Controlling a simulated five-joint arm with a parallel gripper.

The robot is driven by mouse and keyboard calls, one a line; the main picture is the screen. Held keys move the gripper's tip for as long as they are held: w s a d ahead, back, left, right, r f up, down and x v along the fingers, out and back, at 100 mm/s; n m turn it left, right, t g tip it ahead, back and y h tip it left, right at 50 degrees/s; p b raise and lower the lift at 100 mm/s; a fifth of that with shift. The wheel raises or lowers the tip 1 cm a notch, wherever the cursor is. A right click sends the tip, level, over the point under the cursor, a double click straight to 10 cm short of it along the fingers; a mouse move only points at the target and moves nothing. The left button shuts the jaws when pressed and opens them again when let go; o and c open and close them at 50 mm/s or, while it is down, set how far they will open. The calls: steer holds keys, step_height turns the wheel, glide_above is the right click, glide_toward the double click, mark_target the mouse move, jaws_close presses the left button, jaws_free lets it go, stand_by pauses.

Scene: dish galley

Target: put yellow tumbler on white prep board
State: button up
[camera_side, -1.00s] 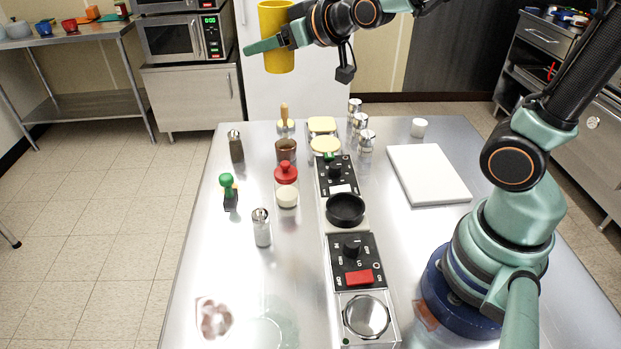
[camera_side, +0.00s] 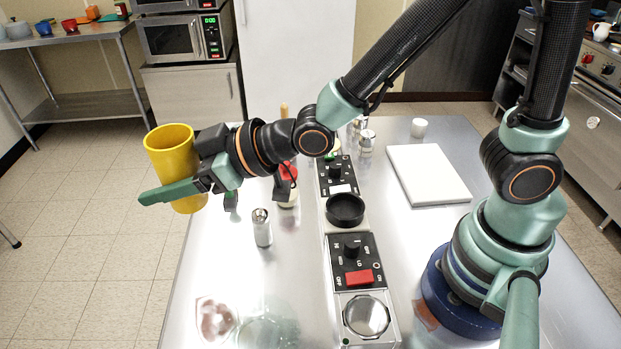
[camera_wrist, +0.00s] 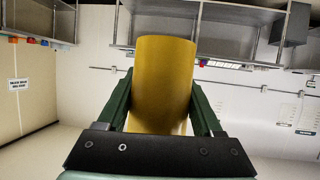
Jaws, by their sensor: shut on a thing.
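The yellow tumbler (camera_side: 172,163) is held in my gripper (camera_side: 185,185) at the left in the side view, its open top facing up and slightly tilted. It appears beyond the table's left edge in the picture. In the wrist view the tumbler (camera_wrist: 163,85) stands between the two green fingers (camera_wrist: 160,110), which close on its sides. The white prep board (camera_side: 428,174) lies flat on the right part of the table, bare on top, well to the right of my gripper.
A row of control panels (camera_side: 358,262) with a black pan (camera_side: 345,209) runs down the table's middle. A steel-topped shaker (camera_side: 262,228) stands left of it. A small white cup (camera_side: 419,127) stands behind the board. Steel shakers (camera_side: 366,142) stand at the back.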

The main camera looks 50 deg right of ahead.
step_height(320, 180, down, 20)
steer(key=shift+r, duration=0.25)
stand_by(0.8)
steer(key=shift+f, duration=0.15)
steer(key=o, duration=1.5)
steer(key=shift+d, duration=0.1)
